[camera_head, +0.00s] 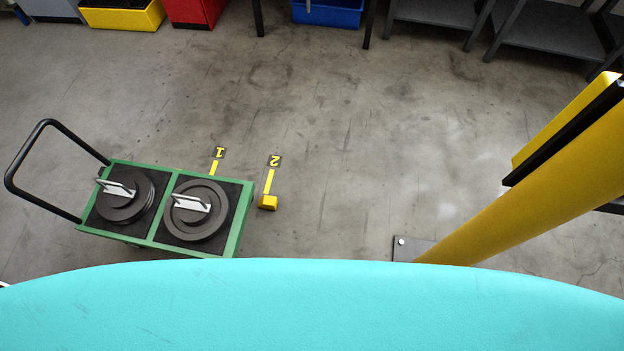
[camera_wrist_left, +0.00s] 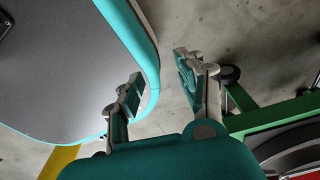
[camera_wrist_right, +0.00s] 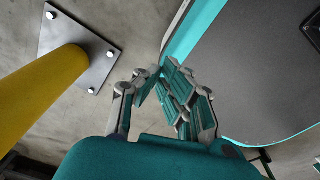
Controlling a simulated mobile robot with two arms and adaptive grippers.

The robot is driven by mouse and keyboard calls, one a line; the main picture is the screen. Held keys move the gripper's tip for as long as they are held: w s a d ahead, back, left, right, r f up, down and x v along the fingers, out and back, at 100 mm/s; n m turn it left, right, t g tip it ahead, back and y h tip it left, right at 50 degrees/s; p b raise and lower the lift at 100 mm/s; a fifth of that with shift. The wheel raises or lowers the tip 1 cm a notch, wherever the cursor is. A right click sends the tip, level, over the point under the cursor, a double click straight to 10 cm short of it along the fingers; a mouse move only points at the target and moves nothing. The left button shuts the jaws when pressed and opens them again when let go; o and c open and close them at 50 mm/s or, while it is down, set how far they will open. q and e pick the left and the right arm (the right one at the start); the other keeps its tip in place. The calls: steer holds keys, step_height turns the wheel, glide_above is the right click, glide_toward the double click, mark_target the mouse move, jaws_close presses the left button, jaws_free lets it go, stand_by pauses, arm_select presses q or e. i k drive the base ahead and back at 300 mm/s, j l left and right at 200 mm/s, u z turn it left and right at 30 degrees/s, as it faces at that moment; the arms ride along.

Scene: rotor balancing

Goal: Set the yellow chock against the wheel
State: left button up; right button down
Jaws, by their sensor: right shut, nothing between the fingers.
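The yellow chock (camera_head: 268,203) sits on the floor at the end of the yellow stripe marked 2, just right of the green cart (camera_head: 235,240). A small dark wheel (camera_wrist_left: 230,74) shows by the cart's corner in the left wrist view. In the head view the cart's wheels are hidden under its deck. My left gripper (camera_wrist_left: 160,86) is open and empty near that corner of the cart. My right gripper (camera_wrist_right: 172,92) is shut and empty, above bare floor near the yellow post. Neither gripper shows in the head view. I cannot make out the chock in either wrist view.
The cart carries two dark round discs (camera_head: 200,222) with pale handles and has a black push handle (camera_head: 25,150). A yellow stripe marked 1 (camera_head: 214,166) lies beside it. A thick yellow post (camera_head: 530,190) stands at right. Shelves line the back; the middle floor is clear.

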mark_target(266, 202)
steer(key=i+l+z, duration=0.1)
steer(key=i+z, duration=0.4)
steer(key=i, duration=1.15)
steer(key=i+u, duration=0.4)
steer(key=i+l+u, duration=0.25)
steer(key=i+u, duration=0.15)
steer(key=i+l+u, duration=0.3)
steer(key=u, duration=0.15)
steer(key=i, duration=0.05)
